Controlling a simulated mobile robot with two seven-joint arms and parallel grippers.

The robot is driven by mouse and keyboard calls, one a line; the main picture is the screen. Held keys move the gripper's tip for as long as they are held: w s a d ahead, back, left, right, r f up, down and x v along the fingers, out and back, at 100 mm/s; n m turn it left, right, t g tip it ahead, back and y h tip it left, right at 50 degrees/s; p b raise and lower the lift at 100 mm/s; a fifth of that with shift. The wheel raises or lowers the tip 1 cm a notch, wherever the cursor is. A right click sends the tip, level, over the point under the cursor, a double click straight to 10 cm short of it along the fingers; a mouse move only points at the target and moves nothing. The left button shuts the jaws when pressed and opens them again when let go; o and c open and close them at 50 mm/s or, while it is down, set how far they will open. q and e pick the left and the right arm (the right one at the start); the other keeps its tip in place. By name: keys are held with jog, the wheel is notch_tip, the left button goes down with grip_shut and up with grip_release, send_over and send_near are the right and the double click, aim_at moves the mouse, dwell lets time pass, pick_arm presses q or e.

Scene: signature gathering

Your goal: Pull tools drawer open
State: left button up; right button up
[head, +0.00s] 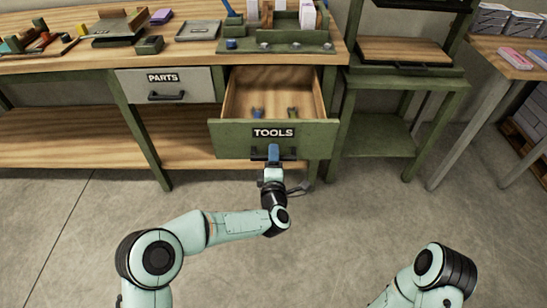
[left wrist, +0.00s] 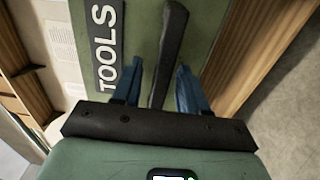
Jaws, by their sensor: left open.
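The tools drawer (head: 233,141) has a green front with a TOOLS label and stands pulled out from the workbench, its wooden inside showing. Its dark bar handle (head: 290,157) is partly hidden by my left gripper (head: 273,153) in the head view. In the left wrist view the drawer front (left wrist: 146,25) fills the middle. There the blue fingers of my left gripper (left wrist: 158,82) are apart, one on each side of the handle (left wrist: 172,40), with gaps visible. My right gripper is out of view.
A blue-handled tool (head: 257,112) and a green one (head: 292,112) lie in the drawer. The shut parts drawer (head: 190,84) is to its left. A green side stand (head: 380,135) is close on the right. The floor (head: 340,225) in front is clear.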

pick_arm(q)
jog(key=s+p, duration=0.2)
jog(key=s, duration=1.1)
jog(key=shift+s, duration=0.2)
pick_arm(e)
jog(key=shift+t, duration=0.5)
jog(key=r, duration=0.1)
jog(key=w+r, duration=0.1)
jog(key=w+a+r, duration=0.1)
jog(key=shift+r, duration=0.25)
